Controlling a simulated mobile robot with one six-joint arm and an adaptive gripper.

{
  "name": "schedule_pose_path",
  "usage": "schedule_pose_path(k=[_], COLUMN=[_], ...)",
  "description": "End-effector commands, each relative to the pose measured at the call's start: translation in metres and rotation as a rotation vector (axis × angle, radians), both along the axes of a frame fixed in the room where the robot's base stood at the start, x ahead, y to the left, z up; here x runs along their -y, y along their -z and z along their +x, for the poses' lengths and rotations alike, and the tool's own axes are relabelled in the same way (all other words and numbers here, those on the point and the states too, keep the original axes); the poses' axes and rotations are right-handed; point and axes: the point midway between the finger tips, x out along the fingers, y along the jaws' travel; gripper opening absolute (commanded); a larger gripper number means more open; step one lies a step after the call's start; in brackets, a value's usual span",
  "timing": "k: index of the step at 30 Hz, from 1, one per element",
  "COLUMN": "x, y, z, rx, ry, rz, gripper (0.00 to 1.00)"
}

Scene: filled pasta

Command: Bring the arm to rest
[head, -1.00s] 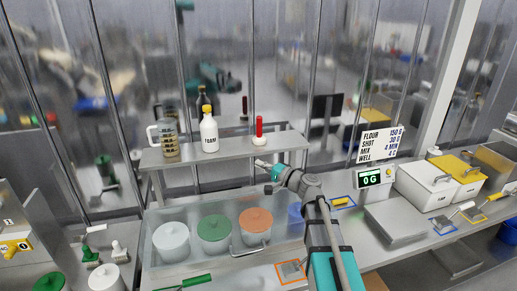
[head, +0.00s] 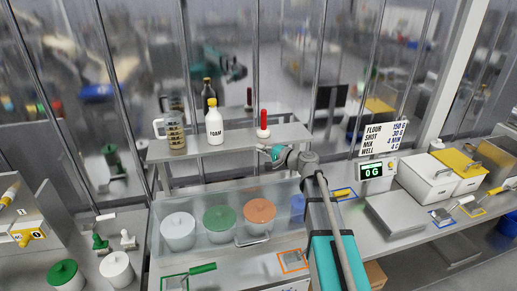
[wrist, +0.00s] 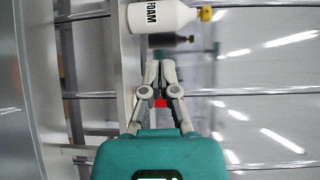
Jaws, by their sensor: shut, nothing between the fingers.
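My arm (head: 322,220) rises from the bottom of the head view, bent at a grey joint near the raised shelf. My gripper (head: 263,148) is at its end, small and partly hidden, in front of the shelf near the red-topped item. In the wrist view my gripper (wrist: 160,66) is shut and empty, its two grey fingers together. A bit of red (wrist: 160,103) shows between the finger linkages.
The shelf (head: 190,150) bears a jug (head: 175,133), the FOAM bottle (head: 214,127) and a red-topped item (head: 263,124). Below are lidded tubs, including a green one (head: 219,218). A scale display (head: 374,171) and white bins (head: 427,180) stand right.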

Motion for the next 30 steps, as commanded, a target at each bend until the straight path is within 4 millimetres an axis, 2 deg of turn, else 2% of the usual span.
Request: schedule_pose_path(k=[5, 11, 17, 21, 26, 30], x=[-0.001, -0.008, -0.019, -0.023, -0.021, -0.011], y=[0.001, 0.019, 0.063, 0.103, 0.148, 0.184], z=[-0.001, -0.015, -0.047, -0.077, -0.113, -0.145], rx=[0.0, -0.007, -0.031, -0.063, -0.114, -0.169], ry=[-0.002, -0.038, -0.123, -0.2, -0.292, -0.365], rz=[-0.004, -0.078, -0.261, -0.431, -0.626, -0.793], gripper=[0.0, 0.0, 0.0, 0.0, 0.0, 0.0])
